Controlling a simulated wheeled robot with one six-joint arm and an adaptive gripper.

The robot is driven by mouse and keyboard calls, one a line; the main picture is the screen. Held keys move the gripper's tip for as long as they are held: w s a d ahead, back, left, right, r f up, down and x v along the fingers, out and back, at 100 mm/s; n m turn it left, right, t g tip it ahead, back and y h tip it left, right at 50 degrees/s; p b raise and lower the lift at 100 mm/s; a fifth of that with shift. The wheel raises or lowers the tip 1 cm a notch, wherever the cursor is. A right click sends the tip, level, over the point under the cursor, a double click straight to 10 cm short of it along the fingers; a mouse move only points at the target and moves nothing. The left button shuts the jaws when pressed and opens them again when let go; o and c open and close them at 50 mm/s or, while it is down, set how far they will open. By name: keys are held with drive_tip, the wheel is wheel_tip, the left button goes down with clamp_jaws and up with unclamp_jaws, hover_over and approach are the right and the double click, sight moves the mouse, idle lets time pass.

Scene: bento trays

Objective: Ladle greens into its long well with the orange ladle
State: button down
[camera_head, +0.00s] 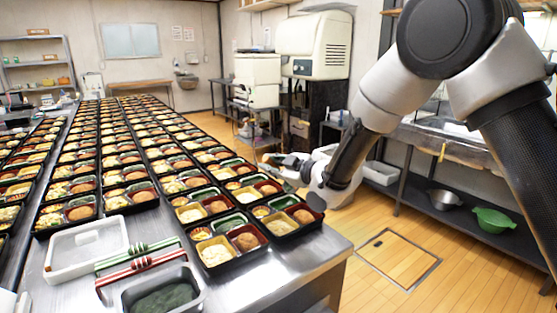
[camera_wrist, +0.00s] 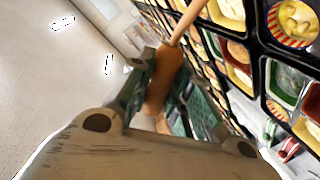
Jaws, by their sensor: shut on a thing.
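My gripper (camera_wrist: 165,88) is shut on the orange ladle's handle (camera_wrist: 162,82) in the wrist view. The ladle's thin shaft (camera_wrist: 188,22) runs up and right out of the picture, so its bowl is hidden. In the head view my gripper (camera_head: 288,165) is over the right edge of the bento rows, and I cannot make out the ladle there. A metal tub of dark greens (camera_head: 165,298) stands at the bottom edge. The nearest bento trays (camera_head: 262,248) have long green wells (camera_head: 231,222) that look empty of greens, beside filled square wells.
A white tub (camera_head: 88,247) stands left of the greens. Long rows of bentos cover most of the steel table (camera_head: 262,292). The floor to the right is open.

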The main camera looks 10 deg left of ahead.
drive_tip(key=s+a+f+n, duration=0.1)
drive_tip(key=f+n, duration=0.1)
drive_tip(key=s+a+f+n+h, duration=0.1)
drive_tip(key=f, duration=0.1)
drive_tip(key=s+a+f+n+t+h, duration=0.1)
drive_tip(key=s+f+n, duration=0.1)
drive_tip(key=shift+a+n, duration=0.25)
drive_tip(key=shift+n, duration=0.05)
idle(1.4)
